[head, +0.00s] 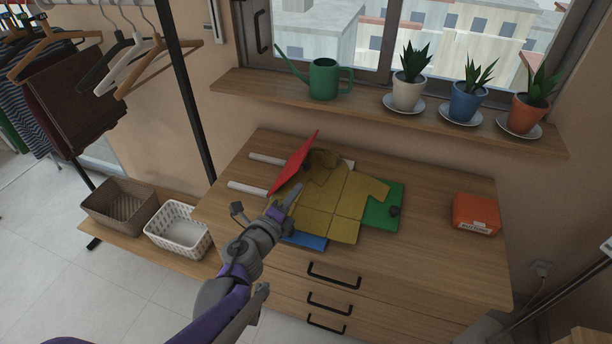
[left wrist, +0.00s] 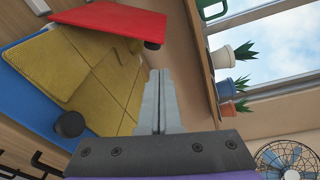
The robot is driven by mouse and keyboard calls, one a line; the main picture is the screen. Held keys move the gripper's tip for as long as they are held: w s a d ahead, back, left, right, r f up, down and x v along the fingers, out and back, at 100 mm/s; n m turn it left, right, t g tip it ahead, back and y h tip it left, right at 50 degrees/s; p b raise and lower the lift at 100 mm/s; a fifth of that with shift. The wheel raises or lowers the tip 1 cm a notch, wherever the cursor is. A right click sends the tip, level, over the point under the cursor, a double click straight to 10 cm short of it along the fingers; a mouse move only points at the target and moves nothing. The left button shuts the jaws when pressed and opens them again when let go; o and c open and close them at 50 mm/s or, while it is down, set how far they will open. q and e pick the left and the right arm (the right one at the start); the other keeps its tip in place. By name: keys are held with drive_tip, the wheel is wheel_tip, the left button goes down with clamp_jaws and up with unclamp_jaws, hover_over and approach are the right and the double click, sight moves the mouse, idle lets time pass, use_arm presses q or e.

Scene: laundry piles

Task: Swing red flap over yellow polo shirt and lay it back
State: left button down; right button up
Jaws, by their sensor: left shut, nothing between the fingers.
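A yellow polo shirt (head: 330,207) lies on a folding board, partly creased at its upper left; it also shows in the left wrist view (left wrist: 85,80). The board's red flap (head: 292,166) is raised and tilted up at the shirt's left side; it also shows in the left wrist view (left wrist: 118,18). A green panel (head: 384,210) lies flat at the right and a blue panel (head: 305,240) shows at the front. My left gripper (head: 296,190) is shut and empty over the shirt's left side, just in front of the red flap. My right gripper is out of view.
An orange box (head: 475,213) stands at the right of the wooden dresser top (head: 440,260). White rails (head: 247,188) extend left of the board. A window shelf (head: 365,107) behind holds a green watering can (head: 323,79) and potted plants. Two baskets (head: 180,232) stand low at left.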

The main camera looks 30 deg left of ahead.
sight(289, 173)
use_arm(q)
drive_tip(key=f+m+h, duration=0.1)
drive_tip(key=f+m, duration=0.1)
drive_tip(key=m, duration=0.1)
drive_tip(key=f+m+h, duration=0.1)
drive_tip(key=m, duration=0.1)
drive_tip(key=shift+w+d+f+g+h, duration=0.1)
drive_tip(key=shift+d+f+g+h, duration=0.1)
drive_tip(key=shift+d+g+h, duration=0.1)
drive_tip(key=shift+w+f, duration=0.15)
drive_tip(key=w, duration=0.3)
drive_tip(key=w+f, duration=0.1)
drive_tip(key=w, duration=0.5)
drive_tip(key=shift+w+d+f+b, duration=0.1)
drive_tip(key=shift+d+f+b, duration=0.2)
drive_tip(key=shift+f+b, duration=0.1)
drive_tip(key=a, duration=0.1)
drive_tip(key=r, duration=0.1)
drive_tip(key=a+r, duration=0.1)
drive_tip(key=shift+s+a+p, duration=0.25)
drive_tip(key=shift+a+p, duration=0.1)
drive_tip(key=shift+a+r, duration=0.2)
drive_tip(key=shift+a, duration=0.05)
drive_tip(key=shift+s+a, duration=0.1)
